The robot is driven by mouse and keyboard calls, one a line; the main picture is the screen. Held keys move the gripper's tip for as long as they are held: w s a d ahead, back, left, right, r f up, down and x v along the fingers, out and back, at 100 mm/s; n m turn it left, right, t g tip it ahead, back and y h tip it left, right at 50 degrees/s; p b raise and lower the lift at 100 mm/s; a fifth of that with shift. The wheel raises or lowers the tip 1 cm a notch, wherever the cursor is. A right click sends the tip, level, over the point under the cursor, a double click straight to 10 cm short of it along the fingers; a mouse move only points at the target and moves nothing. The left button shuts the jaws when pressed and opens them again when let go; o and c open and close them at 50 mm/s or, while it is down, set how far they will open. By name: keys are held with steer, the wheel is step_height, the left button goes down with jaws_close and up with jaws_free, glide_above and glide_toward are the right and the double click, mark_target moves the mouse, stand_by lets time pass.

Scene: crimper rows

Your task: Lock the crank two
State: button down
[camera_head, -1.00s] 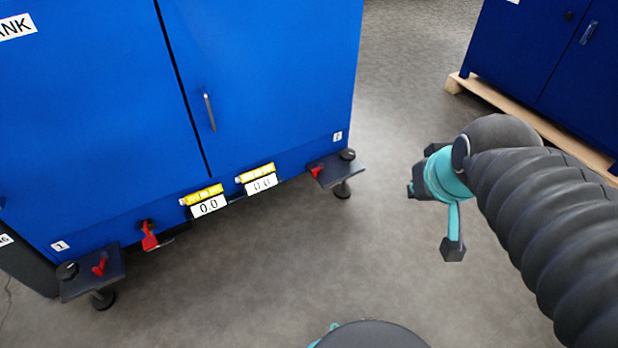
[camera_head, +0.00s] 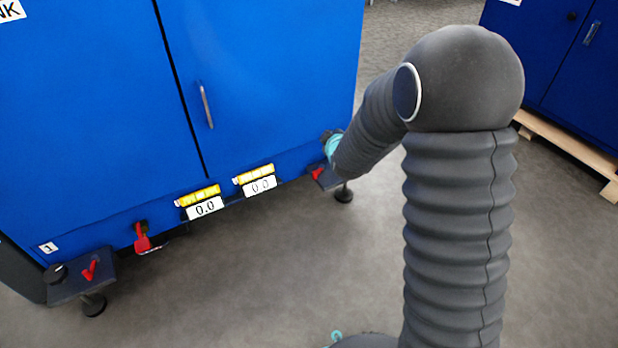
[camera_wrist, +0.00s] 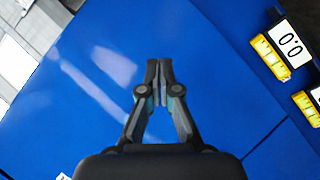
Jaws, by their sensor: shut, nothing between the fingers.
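The right-hand foot plate (camera_head: 329,180) of the blue cabinet (camera_head: 270,75) carries a red lever (camera_head: 317,174). The black knob and the 2 label at this corner are hidden behind my arm. My gripper's teal part (camera_head: 332,142) shows just above this plate, against the cabinet's lower right corner. Its fingertips are not seen clearly there. In the wrist view my gripper (camera_wrist: 159,68) has its fingers together, with nothing between them, in front of the blue cabinet face. I cannot tell whether it touches anything.
The left foot plate (camera_head: 75,287) has a black knob and a red lever. Grey floor is open in front. Another cabinet stands on a pallet (camera_head: 570,147).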

mark_target(318, 170)
steer(key=a+f+n+t+b, duration=0.1)
steer(key=a+f+n, duration=0.3)
steer(key=f, duration=0.9)
steer(key=a+f+n+t+y+b, duration=0.1)
steer(key=a+f+n+t+b, duration=0.1)
steer(key=f, duration=1.1)
steer(key=a+n+t, duration=0.1)
steer(key=a+n, duration=0.1)
steer(key=shift+a+f+t, duration=0.2)
steer(key=shift+a+t, duration=0.1)
steer(key=b+x, duration=0.2)
steer(key=x, duration=0.8)
steer(key=shift+s+d, duration=0.15)
steer(key=shift+d, duration=0.8)
steer(key=shift+s+d, duration=0.15)
steer(key=shift+d, duration=0.75)
